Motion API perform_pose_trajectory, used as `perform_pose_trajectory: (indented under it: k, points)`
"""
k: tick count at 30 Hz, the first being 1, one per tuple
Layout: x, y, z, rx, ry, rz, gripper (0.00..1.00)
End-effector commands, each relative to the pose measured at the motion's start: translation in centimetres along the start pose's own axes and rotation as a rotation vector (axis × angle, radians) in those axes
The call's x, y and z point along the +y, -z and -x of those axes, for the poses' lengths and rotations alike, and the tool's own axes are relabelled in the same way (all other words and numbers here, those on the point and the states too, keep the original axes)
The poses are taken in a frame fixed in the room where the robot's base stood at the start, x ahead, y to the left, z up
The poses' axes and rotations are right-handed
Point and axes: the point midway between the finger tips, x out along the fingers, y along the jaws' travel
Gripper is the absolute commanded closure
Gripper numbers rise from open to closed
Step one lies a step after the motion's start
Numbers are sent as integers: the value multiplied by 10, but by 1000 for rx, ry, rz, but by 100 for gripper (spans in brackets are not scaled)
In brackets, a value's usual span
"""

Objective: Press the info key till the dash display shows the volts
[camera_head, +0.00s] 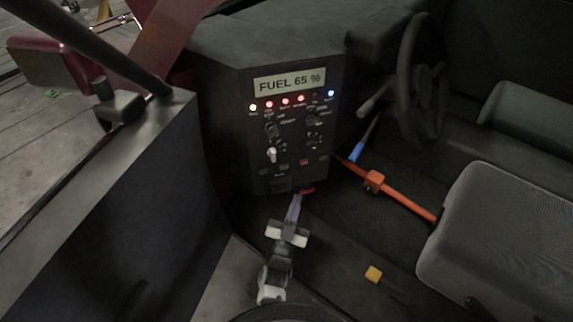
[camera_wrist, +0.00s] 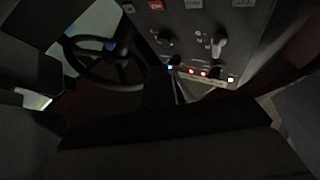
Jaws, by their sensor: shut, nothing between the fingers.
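The dash display (camera_head: 289,82) is lit and reads "FUEL 65 %". It sits at the top of a dark dash panel (camera_head: 262,203), above a row of small lamps. Below the knobs are several small keys, among them a dark key (camera_head: 283,167) and a red key (camera_head: 304,162). The key labels are too small to read, so I cannot tell which is the info key. My gripper (camera_head: 295,199) is shut and empty, low in front of the panel and below the keys. In the wrist view the panel appears inverted, with a red key (camera_wrist: 156,5) at the top edge.
A steering wheel (camera_head: 417,80) stands to the right of the panel. An orange bar (camera_head: 400,197) with a blue-ended lever (camera_head: 357,151) lies below it. A grey seat (camera_head: 505,230) is at right. A dark side wall (camera_head: 130,215) is at left.

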Motion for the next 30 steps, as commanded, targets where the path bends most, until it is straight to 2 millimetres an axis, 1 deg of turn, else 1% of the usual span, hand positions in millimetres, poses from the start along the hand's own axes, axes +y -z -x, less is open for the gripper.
perform_pose_trajectory:
  k: [9, 14, 24, 30]
  points:
    - [-1, 0, -1, 1, 1, -1, 100]
    - [-6, -5, -9, 3, 1, -3, 100]
    - [-30, -29, -42, 4, 3, -2, 100]
    - [-40, -40, -56, 2, 2, -2, 100]
